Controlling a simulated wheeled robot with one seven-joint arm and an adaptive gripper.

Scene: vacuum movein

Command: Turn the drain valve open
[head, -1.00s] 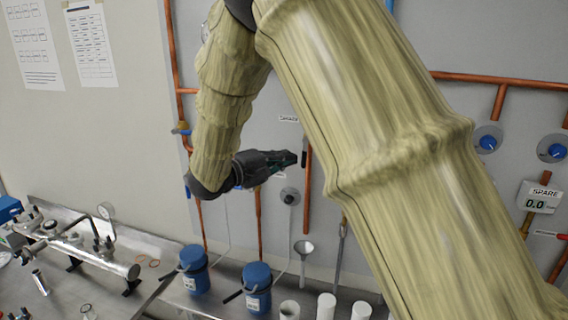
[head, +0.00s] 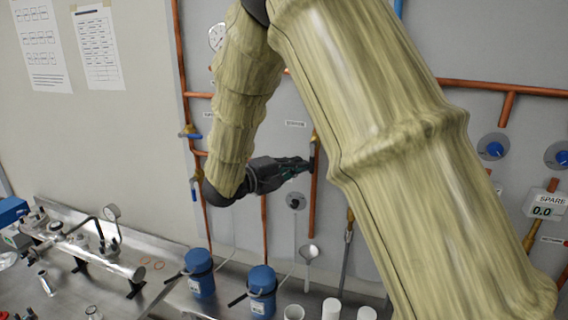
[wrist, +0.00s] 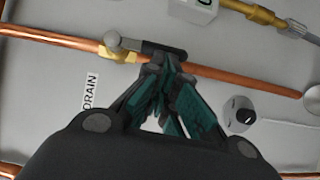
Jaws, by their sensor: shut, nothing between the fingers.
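The drain valve shows in the wrist view, with a brass body (wrist: 122,55) on a copper pipe, a rounded grey stem and a dark lever handle (wrist: 178,53). A DRAIN label (wrist: 91,93) is beside it. The handle looks roughly parallel to the pipe. My gripper (wrist: 162,66) is shut and empty, its fingertips right at the handle, overlapping it in the picture; I cannot tell whether they touch. In the head view my gripper (head: 308,164) points right at the vertical copper pipe, just by the dark handle (head: 314,145).
Blue containers (head: 262,289), white cups (head: 331,309) and a funnel (head: 309,252) are below. Other copper pipes (head: 264,225) run along the wall panel. A gauge manifold (head: 95,255) lies on the bench at left.

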